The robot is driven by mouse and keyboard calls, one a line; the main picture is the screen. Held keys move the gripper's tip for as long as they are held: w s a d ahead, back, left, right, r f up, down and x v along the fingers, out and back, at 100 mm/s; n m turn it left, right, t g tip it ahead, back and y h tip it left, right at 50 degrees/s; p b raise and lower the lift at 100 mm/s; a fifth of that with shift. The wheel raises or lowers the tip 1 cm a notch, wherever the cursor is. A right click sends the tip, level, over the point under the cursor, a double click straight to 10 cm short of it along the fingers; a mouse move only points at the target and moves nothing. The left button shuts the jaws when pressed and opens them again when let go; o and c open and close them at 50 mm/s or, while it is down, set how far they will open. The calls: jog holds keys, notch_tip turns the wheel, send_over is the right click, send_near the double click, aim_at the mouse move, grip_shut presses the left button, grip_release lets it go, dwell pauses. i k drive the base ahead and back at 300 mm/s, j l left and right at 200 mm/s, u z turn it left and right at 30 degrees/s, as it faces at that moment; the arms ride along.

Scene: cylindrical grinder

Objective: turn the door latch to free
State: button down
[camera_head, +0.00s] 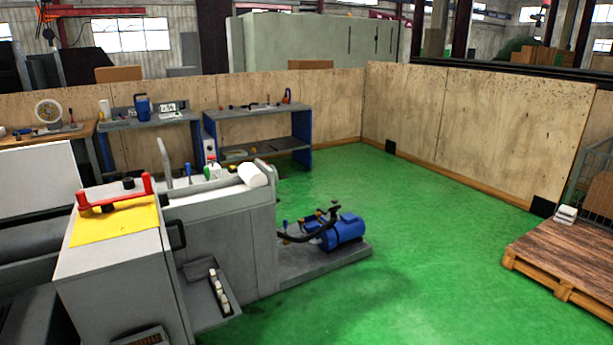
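A grey machine (120,275) with a yellow top panel (122,226) stands at the front left. A red bar (117,196) with raised ends and dark knobs lies across the back of the yellow panel. A black D-shaped handle (178,236) sits on the machine's right side, near its top. I cannot tell which part, if any, is the door latch, or how the latch is set. My gripper and arm are not in view.
A blue motor pump (342,232) with a black hose sits on a grey base right of the machine. A wooden pallet (570,255) is at the right. Workbenches (258,112) line the plywood wall (480,125). The green floor (420,270) between pump and pallet is clear.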

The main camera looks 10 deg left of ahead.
aim_at(163, 199)
jog(key=i+u, duration=0.45)
jog(key=i+l+u, duration=0.25)
jog(key=i+u, duration=0.25)
jog(key=i+l+u, duration=0.7)
jog(key=l+u, duration=0.2)
jog(key=i+l+u, duration=0.25)
jog(key=l+u, duration=0.2)
jog(key=l, duration=0.15)
jog(key=i+l+z, duration=0.15)
jog(key=i, duration=0.3)
jog(key=i+z, duration=0.15)
jog(key=i, duration=0.35)
